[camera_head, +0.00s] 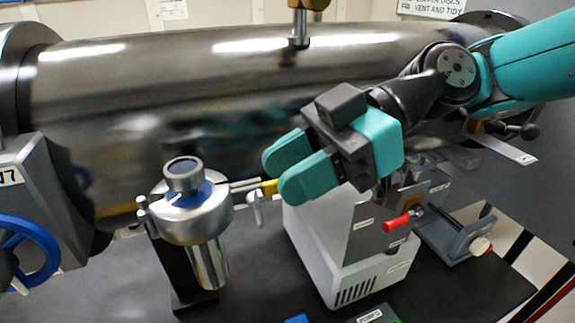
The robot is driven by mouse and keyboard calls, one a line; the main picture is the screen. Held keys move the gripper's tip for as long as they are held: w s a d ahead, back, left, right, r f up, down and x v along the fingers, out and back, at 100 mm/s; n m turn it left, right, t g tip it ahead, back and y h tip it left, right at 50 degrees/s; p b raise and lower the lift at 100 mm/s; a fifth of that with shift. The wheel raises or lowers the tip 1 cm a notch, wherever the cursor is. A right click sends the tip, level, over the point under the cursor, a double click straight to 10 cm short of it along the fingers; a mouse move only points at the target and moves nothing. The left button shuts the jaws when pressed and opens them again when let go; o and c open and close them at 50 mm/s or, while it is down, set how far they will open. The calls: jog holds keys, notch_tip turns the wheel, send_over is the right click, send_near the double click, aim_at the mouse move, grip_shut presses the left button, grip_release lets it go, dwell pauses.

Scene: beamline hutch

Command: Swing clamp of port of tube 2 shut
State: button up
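A round metal port (190,218) with a blue ring and a dark cap stands upright on a dark post in front of the big tube. I see no tube number on it. A thin bright clamp arm (243,187) sticks out to its right and ends in a yellow tip (269,187). A small bolt lever hangs beside the arm. My gripper (279,174) reaches in from the right, its teal fingers a little apart with nothing seen between them. The lower fingertip is right beside the yellow tip in the picture. I cannot tell whether they touch.
The large dark metal tube (150,100) spans the back. A white-grey box (325,245) with a red-handled lever (402,220) stands below my gripper. A blue handwheel (30,250) is at the far left. The dark bench (115,285) is bare at front left.

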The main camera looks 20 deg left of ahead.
jog(key=shift+d, duration=0.1)
dwell(0.3)
jog(key=p+v, duration=1.7)
jog(key=p, duration=0.4)
jog(key=shift+r, duration=0.2)
jog(key=shift+d, duration=0.1)
jog(key=s+d+f+m+t+h+b, duration=0.3)
jog(key=s+d+f+m+t+b, duration=0.1)
jog(key=m+b, duration=0.5)
jog(key=s+d+f+m+t+h+b, duration=0.3)
jog(key=s+d+f+m+t+b, duration=0.2)
jog(key=s+d+f+m+b, duration=0.2)
jog(key=s+d+m+b, duration=0.1)
jog(key=s+m+b, duration=0.1)
jog(key=m, duration=0.1)
jog(key=shift+s+f, duration=0.25)
jog(key=shift+s, duration=0.15)
